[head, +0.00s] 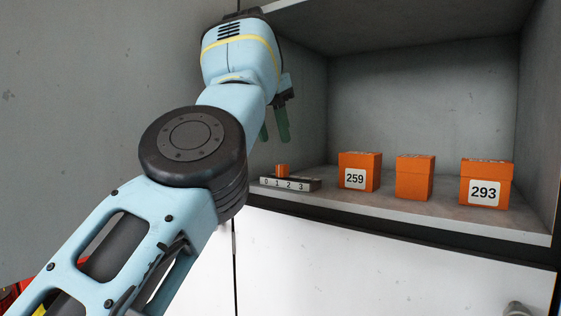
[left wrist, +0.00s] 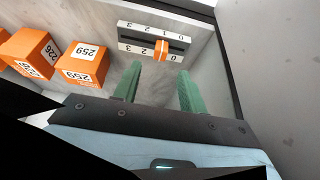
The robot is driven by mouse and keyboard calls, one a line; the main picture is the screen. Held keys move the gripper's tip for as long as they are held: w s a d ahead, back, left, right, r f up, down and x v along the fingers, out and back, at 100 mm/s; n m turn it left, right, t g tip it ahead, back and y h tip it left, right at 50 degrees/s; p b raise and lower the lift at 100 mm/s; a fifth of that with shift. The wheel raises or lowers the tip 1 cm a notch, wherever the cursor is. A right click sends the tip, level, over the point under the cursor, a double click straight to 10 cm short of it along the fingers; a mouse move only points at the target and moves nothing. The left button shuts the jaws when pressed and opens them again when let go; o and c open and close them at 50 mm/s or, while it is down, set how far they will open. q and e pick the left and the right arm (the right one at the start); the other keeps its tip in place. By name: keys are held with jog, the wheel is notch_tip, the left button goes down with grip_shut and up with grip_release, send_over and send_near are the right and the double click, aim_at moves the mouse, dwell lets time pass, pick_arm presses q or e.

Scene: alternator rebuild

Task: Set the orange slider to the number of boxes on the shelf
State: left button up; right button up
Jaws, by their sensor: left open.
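The orange slider (head: 283,170) sits on a dark bar with a white number scale (head: 290,185) reading 0 to 3, at the left of the shelf. In the left wrist view the slider (left wrist: 162,48) covers the 1 position, between the 2 and the 0. Three orange boxes stand on the shelf: one labelled 259 (head: 360,172), one with no label showing (head: 415,178), and one labelled 293 (head: 487,184). My left gripper (head: 274,138) is open and empty, its green fingers above the slider, apart from it. My right gripper is not in view.
The shelf (head: 400,208) is inside a grey cabinet with a side wall (head: 540,110) at the right and a top panel above. White doors (head: 350,265) lie below. Clear shelf floor separates the slider bar from the 259 box.

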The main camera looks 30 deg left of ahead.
aim_at(281, 165)
pick_arm(q)
jog(key=shift+x, duration=3.8)
jog(key=shift+a, duration=0.1)
jog(key=shift+c, duration=0.4)
grip_shut()
